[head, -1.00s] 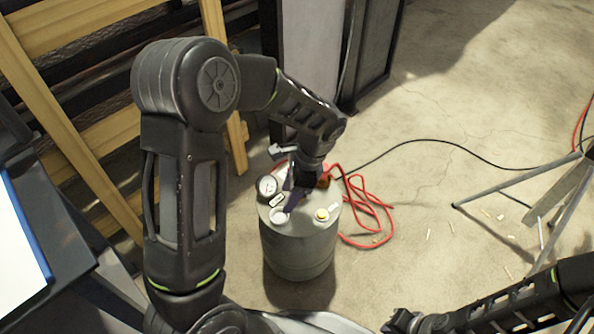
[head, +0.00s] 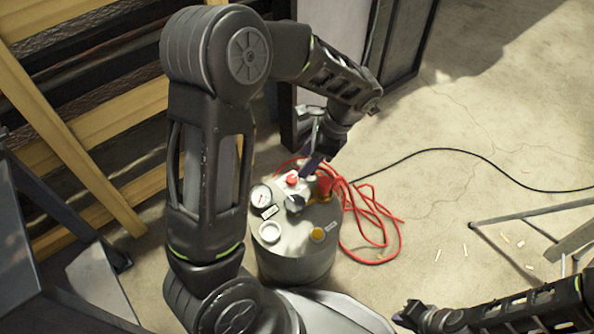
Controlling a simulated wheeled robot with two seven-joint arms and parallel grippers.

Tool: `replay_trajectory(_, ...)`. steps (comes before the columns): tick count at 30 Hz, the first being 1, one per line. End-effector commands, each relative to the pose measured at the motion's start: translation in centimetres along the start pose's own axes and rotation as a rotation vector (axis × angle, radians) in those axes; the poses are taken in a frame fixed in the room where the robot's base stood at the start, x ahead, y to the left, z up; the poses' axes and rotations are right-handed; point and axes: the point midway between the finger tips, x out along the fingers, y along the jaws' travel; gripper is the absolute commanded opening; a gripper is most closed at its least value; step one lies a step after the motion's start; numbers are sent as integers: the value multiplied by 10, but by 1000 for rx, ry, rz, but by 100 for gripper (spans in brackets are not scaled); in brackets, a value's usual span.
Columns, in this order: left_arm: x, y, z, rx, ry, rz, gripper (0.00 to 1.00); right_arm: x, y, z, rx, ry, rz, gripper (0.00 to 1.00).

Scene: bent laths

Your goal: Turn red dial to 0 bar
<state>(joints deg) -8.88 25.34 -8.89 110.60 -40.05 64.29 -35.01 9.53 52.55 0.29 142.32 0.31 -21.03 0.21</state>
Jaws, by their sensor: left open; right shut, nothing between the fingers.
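A grey-green canister (head: 292,262) stands on the floor. On its top are a small red dial (head: 292,179), a round white-faced gauge (head: 261,196) and a black knob (head: 295,203). The dial's markings are too small to read. My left gripper (head: 311,165) is open and empty, just above and behind the canister top, near the red dial and apparently apart from it. My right gripper (head: 408,314) is shut and empty, low at the bottom right, away from the canister.
The top also carries a white cap (head: 270,232), a yellow cap (head: 317,235) and an orange-red fitting (head: 324,187). A red hose (head: 385,255) lies coiled right of the canister. A wooden rack (head: 85,165) stands left. A metal stand (head: 535,215) is at right; floor between is mostly clear.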

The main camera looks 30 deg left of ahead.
Motion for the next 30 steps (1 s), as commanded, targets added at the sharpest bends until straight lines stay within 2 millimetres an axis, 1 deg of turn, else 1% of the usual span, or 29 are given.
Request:
replay_trajectory(4,6,0,0,0,-1,1,50,3,1,0,0,1,0,0)
replay_trajectory(7,16,0,-1,0,-1,2,50,8,2,-1,0,3,0,0)
replay_trajectory(15,58,1,-1,0,-1,2,50,26,8,-3,1,13,0,0)
replay_trajectory(18,70,0,-1,0,-1,1,50,31,10,-4,2,16,0,0)
replay_trajectory(22,78,0,0,0,0,0,50,33,10,-4,2,18,0,0)
replay_trajectory(30,78,0,0,0,0,0,50,33,10,-4,2,18,0,0)
